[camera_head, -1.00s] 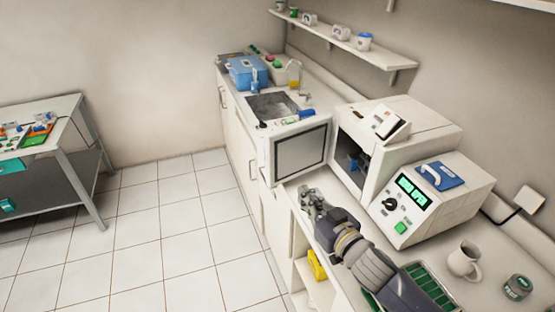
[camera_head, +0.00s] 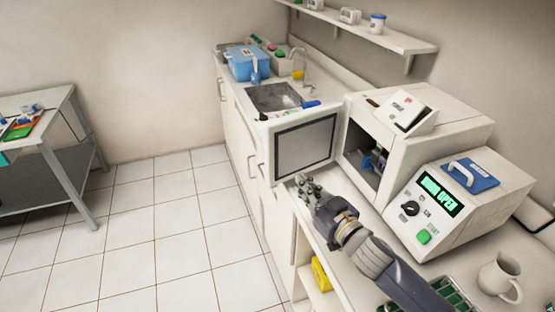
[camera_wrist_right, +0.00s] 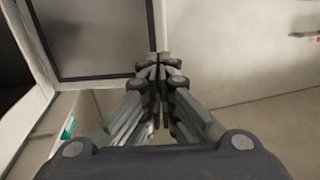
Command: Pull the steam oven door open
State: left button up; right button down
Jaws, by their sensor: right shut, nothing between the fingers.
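The steam oven (camera_head: 455,115) is a cream box on the right-hand counter. Its door (camera_head: 305,147), with a grey window in a white frame, stands swung wide open to the left, over the counter's front edge. The oven's dark cavity is exposed, with something blue inside. My right gripper (camera_head: 304,183) is shut and empty, just below the door's lower edge. The wrist view shows its closed fingertips (camera_wrist_right: 160,58) beside the door window (camera_wrist_right: 90,35); I cannot tell whether they touch the door. My left gripper is not in view.
A control unit (camera_head: 470,215) with a lit display reading "OPEN" stands right of the oven. A white mug (camera_head: 499,279) and a green rack (camera_head: 440,297) are nearer. A sink (camera_head: 280,97) and blue box (camera_head: 246,63) lie beyond the door. The tiled floor at left is clear.

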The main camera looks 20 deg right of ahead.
aim_at(271, 154)
jog(key=p+x, duration=0.1)
jog(key=x, duration=0.4)
jog(key=p+x, duration=0.2)
jog(key=x, duration=0.4)
jog(key=shift+a+r, duration=0.1)
jog(key=shift+r, duration=0.15)
jog(key=shift+x, duration=0.85)
jog(key=shift+f, duration=0.15)
jog(key=shift+w+a+f+m+h+b, duration=0.1)
jog(key=shift+w+a+m+h+b, duration=0.15)
jog(key=shift+w+h+b, duration=0.25)
jog(key=w+a+m+h+b, duration=0.1)
jog(key=w+m+h+b, duration=0.2)
jog(key=w+b, duration=0.7)
jog(key=shift+a+t+h+b, duration=0.3)
jog(key=shift+h+b, duration=0.4)
jog(key=shift+h, duration=0.4)
jog(key=shift+w+m, duration=0.1)
jog(key=shift+m, duration=0.15)
